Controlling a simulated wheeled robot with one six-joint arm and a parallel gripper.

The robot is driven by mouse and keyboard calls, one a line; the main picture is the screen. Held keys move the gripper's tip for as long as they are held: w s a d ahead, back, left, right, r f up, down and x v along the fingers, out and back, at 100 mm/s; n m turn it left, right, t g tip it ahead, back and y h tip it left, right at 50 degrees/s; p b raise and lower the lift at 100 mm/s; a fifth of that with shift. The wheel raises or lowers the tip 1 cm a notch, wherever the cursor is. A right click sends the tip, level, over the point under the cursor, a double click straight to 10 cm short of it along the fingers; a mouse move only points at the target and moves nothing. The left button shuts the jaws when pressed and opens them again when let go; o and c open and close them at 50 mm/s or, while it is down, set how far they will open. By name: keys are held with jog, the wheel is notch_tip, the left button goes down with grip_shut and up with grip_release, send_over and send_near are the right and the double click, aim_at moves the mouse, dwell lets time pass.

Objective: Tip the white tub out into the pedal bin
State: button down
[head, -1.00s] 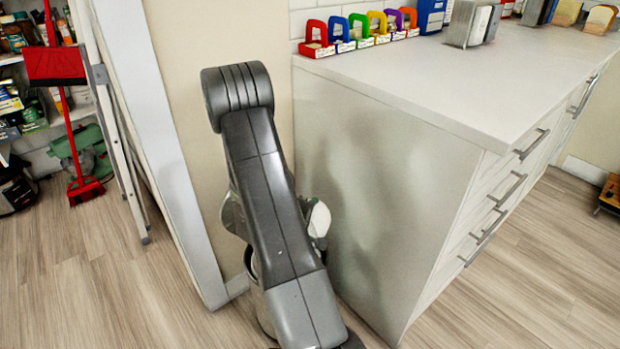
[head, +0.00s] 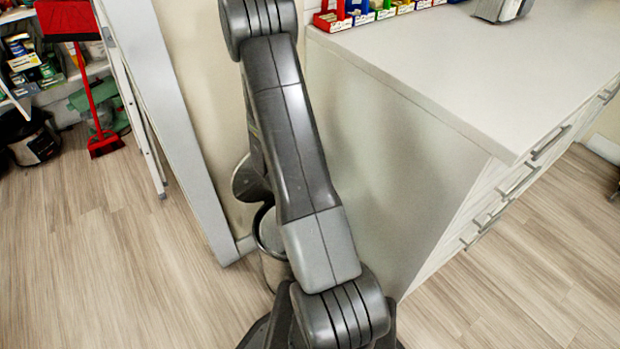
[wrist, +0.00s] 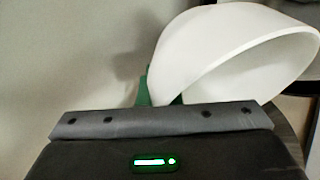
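The white tub (wrist: 205,55) fills the upper right of the wrist view. It is tipped on its side, its mouth facing lower right. My gripper (wrist: 150,92) shows as green finger parts against the tub's near wall, and seems shut on it; the fingertips are mostly hidden. In the head view my arm hides the gripper and tub. The metal pedal bin (head: 272,268) stands on the floor behind my arm, with its round lid (head: 248,178) raised. I cannot see whether anything is left in the tub or has fallen into the bin.
A white drawer counter (head: 400,170) stands close on the right, with coloured items along its back edge. A white upright panel (head: 170,120) and a leaning ladder (head: 130,100) are on the left. A red broom (head: 85,90) stands further left. Floor at left is clear.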

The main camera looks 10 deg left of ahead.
jog(key=shift+w+d+f+m+g+y+p, duration=0.2)
jog(key=shift+w+d+g+y+p, duration=0.1)
jog(key=shift+g+y, duration=0.2)
jog(key=shift+w+d+f+m+g+y+p, duration=0.15)
jog(key=shift+w+d+g+y, duration=0.15)
jog(key=shift+g+y, duration=0.2)
jog(key=shift+g+p, duration=0.3)
jog(key=shift+p, duration=0.2)
jog(key=shift+s+a+f+g+y+p, duration=0.15)
jog(key=shift+g+y+p, duration=0.25)
jog(key=shift+y+p, duration=0.25)
jog(key=shift+s+a+f+m+g+y, duration=0.1)
jog(key=shift+f+m+g+y, duration=0.1)
jog(key=shift+f+g+y, duration=0.25)
jog(key=shift+s+a+f+m+g+y, duration=0.1)
jog(key=shift+f+m+g+y, duration=0.05)
jog(key=shift+f+g+y, duration=0.25)
jog(key=shift+s+a+f+g+y+b, duration=0.15)
jog(key=shift+f+g+y+b, duration=0.45)
jog(key=shift+g+y+b, duration=0.15)
jog(key=shift+s+a+f+m+g+y+b, duration=0.15)
jog(key=shift+m+g+y+b, duration=0.15)
jog(key=shift+g+y+b, duration=0.25)
